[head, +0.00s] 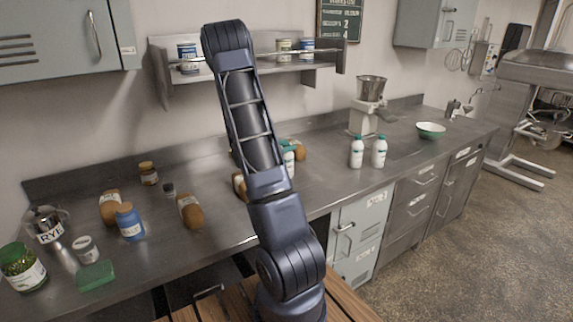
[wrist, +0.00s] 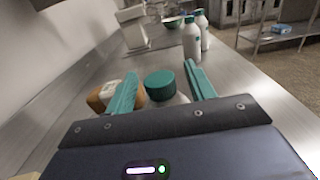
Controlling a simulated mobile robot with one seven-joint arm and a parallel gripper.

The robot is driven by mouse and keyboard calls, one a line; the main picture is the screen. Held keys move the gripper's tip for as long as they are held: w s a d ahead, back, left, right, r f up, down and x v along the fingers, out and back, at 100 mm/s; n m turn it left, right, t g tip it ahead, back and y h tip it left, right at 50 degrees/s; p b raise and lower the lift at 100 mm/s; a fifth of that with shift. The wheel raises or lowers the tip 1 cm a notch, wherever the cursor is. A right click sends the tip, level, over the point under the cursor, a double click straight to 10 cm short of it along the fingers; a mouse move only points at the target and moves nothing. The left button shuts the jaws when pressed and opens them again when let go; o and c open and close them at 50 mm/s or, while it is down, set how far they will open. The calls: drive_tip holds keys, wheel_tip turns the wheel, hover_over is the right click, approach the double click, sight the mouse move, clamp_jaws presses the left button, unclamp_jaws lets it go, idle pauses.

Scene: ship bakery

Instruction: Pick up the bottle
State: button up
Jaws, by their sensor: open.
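A white bottle with a green screw cap (wrist: 160,84) stands in front of my gripper in the wrist view. In the head view this bottle (head: 289,163) shows beside my arm, which covers part of it. My gripper (wrist: 160,70) is open, with one green finger on each side of the cap, and nothing is clamped. The bottle's lower body is hidden behind the gripper housing. Two similar white bottles (head: 357,152) (head: 379,152) stand farther right on the counter, and they also show in the wrist view (wrist: 192,42).
Brown bread loaves (head: 298,149) (wrist: 104,94) lie close to the near bottle. A grinder (head: 366,105) and green bowl (head: 431,130) stand right. Counter between the bottles is clear.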

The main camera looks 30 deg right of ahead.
drive_tip(key=shift+d, duration=0.1)
drive_tip(key=shift+c, duration=0.2)
clamp_jaws()
drive_tip(key=shift+r, duration=0.15)
